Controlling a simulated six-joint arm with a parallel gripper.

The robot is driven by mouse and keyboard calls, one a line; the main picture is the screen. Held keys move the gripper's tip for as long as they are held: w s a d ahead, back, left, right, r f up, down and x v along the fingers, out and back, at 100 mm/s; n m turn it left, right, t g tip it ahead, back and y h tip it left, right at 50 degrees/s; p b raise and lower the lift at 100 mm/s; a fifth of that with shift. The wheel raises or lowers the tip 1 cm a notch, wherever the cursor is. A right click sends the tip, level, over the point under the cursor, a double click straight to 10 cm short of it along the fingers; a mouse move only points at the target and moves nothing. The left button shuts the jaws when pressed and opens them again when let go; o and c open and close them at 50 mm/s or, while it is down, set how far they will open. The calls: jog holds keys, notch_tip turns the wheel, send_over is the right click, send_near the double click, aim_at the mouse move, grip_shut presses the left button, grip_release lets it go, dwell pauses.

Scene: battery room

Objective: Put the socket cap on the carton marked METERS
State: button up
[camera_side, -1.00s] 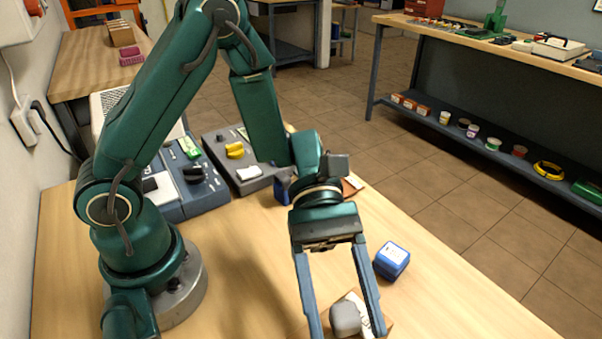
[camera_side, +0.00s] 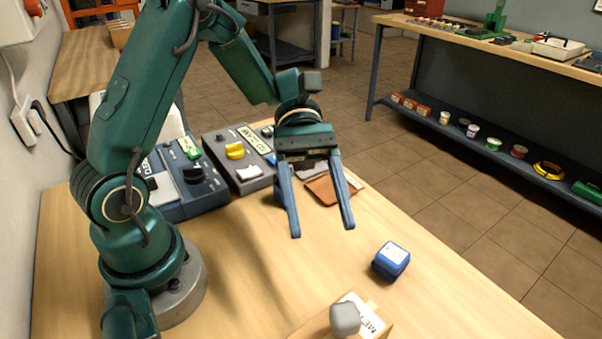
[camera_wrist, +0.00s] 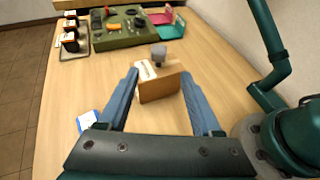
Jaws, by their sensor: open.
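The grey socket cap (camera_side: 345,317) sits on top of the brown carton (camera_side: 376,329) at the bottom edge of the side view. The carton's white label shows the letters "ME", the rest cut off or hidden. In the wrist view the cap (camera_wrist: 158,52) stands on the carton (camera_wrist: 160,90), near its far end. My gripper (camera_side: 322,230) is open and empty, above the table and clear of cap and carton. In the wrist view its fingers (camera_wrist: 159,74) show spread on either side of the carton.
A small blue box (camera_side: 391,260) stands on the table near the carton. A reddish-brown tray (camera_side: 322,190) lies behind my gripper, beside grey and blue switch units (camera_side: 238,160). A green panel (camera_wrist: 122,26) stands beyond the carton. The middle of the table is clear.

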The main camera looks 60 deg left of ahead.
jog(key=s+a+r+m+t+y, duration=0.2)
jog(key=s+a+m+t+y, duration=0.3)
jog(key=a+m+t+y, duration=0.3)
jog(key=m+t+y, duration=0.3)
jog(key=m+y, duration=0.1)
jog(key=m, duration=0.1)
jog(key=shift+a+y, duration=0.25)
jog(key=shift+y, duration=0.05)
